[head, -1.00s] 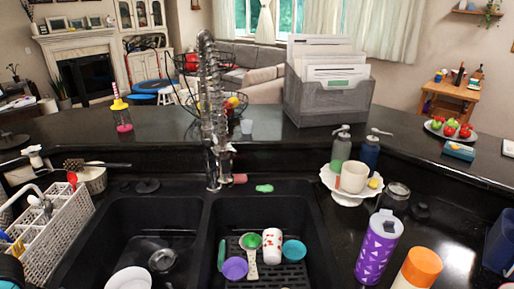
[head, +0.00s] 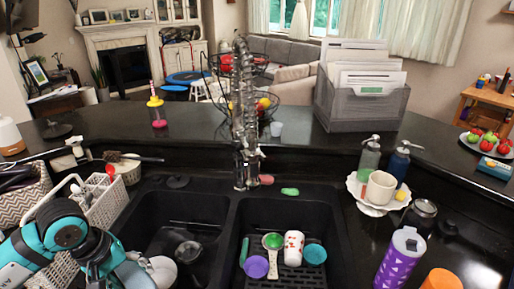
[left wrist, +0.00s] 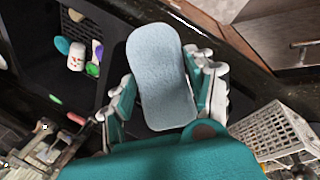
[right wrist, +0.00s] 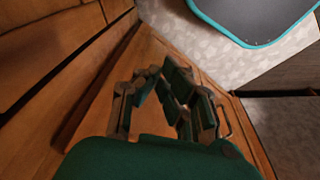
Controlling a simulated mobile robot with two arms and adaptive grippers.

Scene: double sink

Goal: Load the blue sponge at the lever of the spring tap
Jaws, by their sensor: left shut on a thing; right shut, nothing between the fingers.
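The light blue sponge (left wrist: 158,55) is gripped between the fingers of my left gripper (left wrist: 164,82) in the left wrist view. In the head view my left arm enters at the lower left, over the caddy side of the sink; the sponge cannot be made out there. The spring tap (head: 244,115) stands upright behind the divider of the two basins. A pink-red piece (head: 267,180) sticks out right of its base, perhaps the lever. The tap also shows in the left wrist view (left wrist: 42,148), apart from the sponge. My right gripper (right wrist: 165,95) is shut and empty, low by wooden cabinet fronts.
The right basin (head: 300,220) holds a purple bowl (head: 255,267), a green-headed spoon (head: 273,242), a white cup (head: 293,248) and a teal bowl (head: 314,254). A green item (head: 290,191) lies behind it. A white caddy (head: 105,205) stands left; a purple bottle (head: 400,258) stands right.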

